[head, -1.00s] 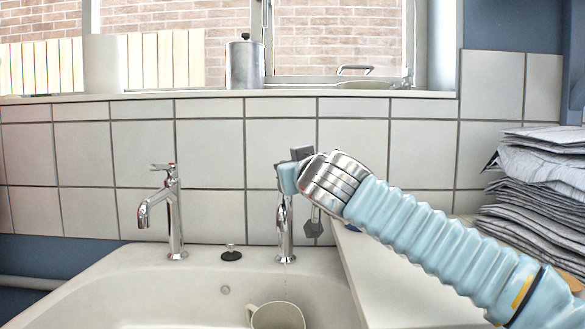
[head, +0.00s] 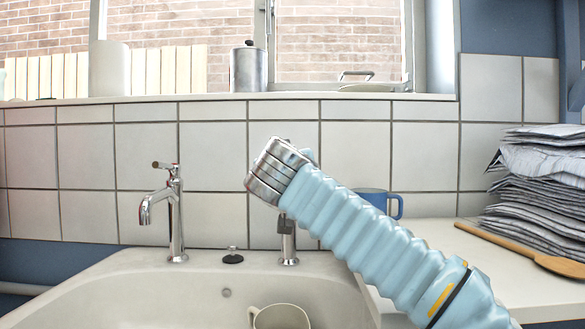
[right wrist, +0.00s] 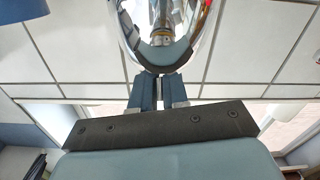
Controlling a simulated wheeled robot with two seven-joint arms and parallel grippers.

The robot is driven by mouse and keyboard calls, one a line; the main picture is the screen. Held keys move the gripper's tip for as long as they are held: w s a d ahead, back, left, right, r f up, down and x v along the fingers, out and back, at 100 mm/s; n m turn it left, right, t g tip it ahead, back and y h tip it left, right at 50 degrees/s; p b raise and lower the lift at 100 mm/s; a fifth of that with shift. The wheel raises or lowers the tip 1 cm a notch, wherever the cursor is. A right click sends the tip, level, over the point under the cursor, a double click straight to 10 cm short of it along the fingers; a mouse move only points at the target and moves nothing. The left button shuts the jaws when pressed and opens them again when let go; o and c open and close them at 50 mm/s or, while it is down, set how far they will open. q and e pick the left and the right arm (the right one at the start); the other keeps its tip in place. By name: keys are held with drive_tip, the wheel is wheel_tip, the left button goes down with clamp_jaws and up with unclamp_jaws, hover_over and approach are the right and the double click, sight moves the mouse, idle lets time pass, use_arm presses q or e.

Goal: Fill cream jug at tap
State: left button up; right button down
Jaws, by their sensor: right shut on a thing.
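The cream jug (head: 280,318) stands in the sink, its handle to the left and its lower part cut off by the picture's bottom edge. The right tap (head: 288,250) rises behind it; my right arm hides its upper part and spout. My right gripper (right wrist: 160,85) is shut against the chrome part of this tap (right wrist: 128,35) in the right wrist view; which part it grips is unclear. In the head view one dark finger (head: 285,226) shows below my wrist, in front of the tap's stem. My left gripper is not in view.
The left tap (head: 174,215) stands clear at the back of the sink (head: 130,275), with a dark plug (head: 233,258) between the taps. A blue mug (head: 395,205), a wooden spoon (head: 520,247) and folded cloths (head: 548,190) are on the right worktop.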

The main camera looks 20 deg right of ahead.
drive_tip(key=c, duration=1.1)
unclamp_jaws()
drive_tip(key=shift+c, duration=0.2)
drive_tip(key=b+v, duration=0.2)
drive_tip(key=v, duration=1.2)
drive_tip(key=shift+w, duration=0.1)
